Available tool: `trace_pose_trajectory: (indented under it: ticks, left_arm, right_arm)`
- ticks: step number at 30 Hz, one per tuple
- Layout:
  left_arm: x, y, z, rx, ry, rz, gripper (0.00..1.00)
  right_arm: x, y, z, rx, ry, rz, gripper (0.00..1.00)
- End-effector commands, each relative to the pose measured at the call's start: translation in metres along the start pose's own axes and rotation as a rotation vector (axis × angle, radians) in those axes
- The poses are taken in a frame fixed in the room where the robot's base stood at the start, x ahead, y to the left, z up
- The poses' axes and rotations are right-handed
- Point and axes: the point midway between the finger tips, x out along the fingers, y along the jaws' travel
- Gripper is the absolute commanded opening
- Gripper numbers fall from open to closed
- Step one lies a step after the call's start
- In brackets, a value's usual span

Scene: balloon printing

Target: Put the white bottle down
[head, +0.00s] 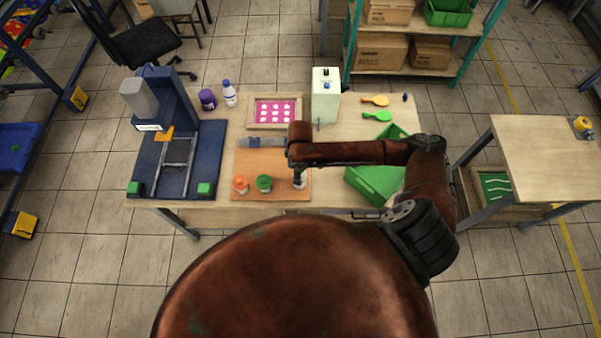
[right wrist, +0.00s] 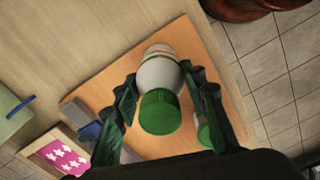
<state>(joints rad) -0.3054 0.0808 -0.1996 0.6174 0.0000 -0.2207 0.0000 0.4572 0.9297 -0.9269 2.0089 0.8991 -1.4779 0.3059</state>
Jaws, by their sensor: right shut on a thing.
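The white bottle with a green cap (right wrist: 160,110) is upright between the fingers of my right gripper (right wrist: 165,95), cap toward the wrist camera. My right gripper is shut on it. In the head view my right gripper (head: 299,170) points down over the right part of the orange-brown board (head: 275,158), with a bit of the white bottle (head: 300,184) showing below. I cannot tell whether its base touches the board. An orange-capped bottle (head: 240,185) and a green-capped bottle (head: 264,184) stand to its left on the board. My left gripper is not in view.
A blue press machine (head: 165,110) stands at the left. A framed pink sheet (head: 275,112), a white canister (head: 325,95) and a water bottle (head: 229,93) are at the back. A green crate (head: 372,182) sits to the right, under my right arm. The table's front edge is close to the board.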

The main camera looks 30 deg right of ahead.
Motion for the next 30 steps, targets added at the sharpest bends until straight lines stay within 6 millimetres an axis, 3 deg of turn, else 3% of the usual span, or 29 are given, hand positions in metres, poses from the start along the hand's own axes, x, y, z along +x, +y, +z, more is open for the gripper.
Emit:
trace_pose_trajectory:
  ticks: [6,7,14,24,30]
  left_arm:
    - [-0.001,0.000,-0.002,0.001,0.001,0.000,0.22]
    - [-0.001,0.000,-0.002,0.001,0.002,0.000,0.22]
    - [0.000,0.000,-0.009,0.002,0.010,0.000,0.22]
    - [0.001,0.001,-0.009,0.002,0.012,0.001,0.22]
    - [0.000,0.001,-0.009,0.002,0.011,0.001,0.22]
  right_arm:
    - [0.001,0.000,0.000,0.000,0.001,0.000,0.09]
    - [0.002,0.000,0.000,0.000,0.001,0.000,0.40]
    - [0.002,0.000,0.000,0.001,0.001,0.000,0.56]
    - [-0.001,0.001,0.000,0.001,0.001,0.002,0.56]
    - [-0.029,0.001,-0.001,0.000,0.003,0.003,0.56]
